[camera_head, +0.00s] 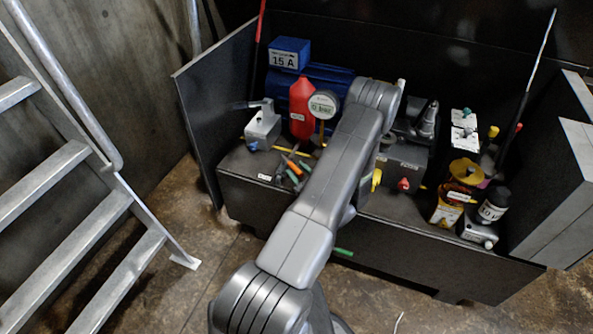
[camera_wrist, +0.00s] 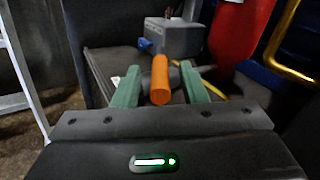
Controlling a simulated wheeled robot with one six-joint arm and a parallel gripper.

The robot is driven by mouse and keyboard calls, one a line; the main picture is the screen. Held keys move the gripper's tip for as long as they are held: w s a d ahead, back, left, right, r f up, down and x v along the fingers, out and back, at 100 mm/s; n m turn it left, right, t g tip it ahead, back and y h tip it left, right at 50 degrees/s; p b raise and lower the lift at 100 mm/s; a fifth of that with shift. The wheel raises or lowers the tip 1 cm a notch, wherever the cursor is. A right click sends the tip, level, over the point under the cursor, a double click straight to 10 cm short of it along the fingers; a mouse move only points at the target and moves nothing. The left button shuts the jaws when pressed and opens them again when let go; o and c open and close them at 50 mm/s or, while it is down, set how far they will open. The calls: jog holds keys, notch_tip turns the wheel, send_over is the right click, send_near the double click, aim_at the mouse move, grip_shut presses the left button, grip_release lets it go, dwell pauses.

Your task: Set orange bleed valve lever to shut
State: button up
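The orange lever (camera_wrist: 160,80) stands in the middle of the wrist view, its rounded end toward the camera. My gripper (camera_wrist: 160,86) is open, with one green finger on each side of the lever. A gap shows between the lever and each finger, so it is not clamped. In the head view, small orange and green parts show just left of my forearm, too small to tell apart well. Most of my gripper is hidden there by my arm. The lever's base is not clearly visible.
A grey box (camera_head: 262,128) with a blue knob (camera_wrist: 147,46) stands behind the lever. A red bottle (camera_head: 302,105) and a round gauge (camera_head: 323,104) are close to its right. A yellow container (camera_head: 446,207) stands at right. Metal stairs (camera_head: 70,225) are at left.

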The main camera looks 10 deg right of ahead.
jog(key=shift+w+a, duration=0.2)
jog(key=shift+w, duration=0.25)
